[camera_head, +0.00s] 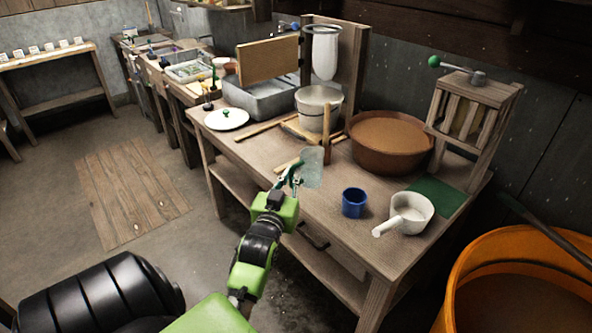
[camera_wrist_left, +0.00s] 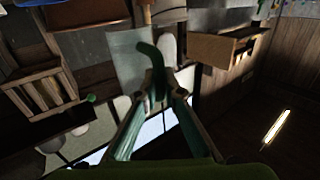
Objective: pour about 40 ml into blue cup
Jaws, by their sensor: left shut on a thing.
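The blue cup (camera_head: 353,203) stands upright on the wooden table near its front edge. My left gripper (camera_head: 290,178) is left of the cup and a little farther back, above the table's front edge. It is shut on a clear jug (camera_head: 312,168), which looks pale and see-through. The left wrist view shows the jug's green handle (camera_wrist_left: 157,70) between my fingertips (camera_wrist_left: 160,98) and its pale clear body (camera_wrist_left: 126,50) beyond. I cannot tell how much liquid is in the jug. The inside of the blue cup is too dark to read. My right gripper is not in view.
A white pot with a handle (camera_head: 412,212) stands right of the cup, beside a green mat (camera_head: 437,196). A brown tub (camera_head: 385,155) and a white bucket (camera_head: 318,110) stand behind. A wooden press (camera_head: 470,120) stands at the right; an orange vat (camera_head: 465,265) is in front.

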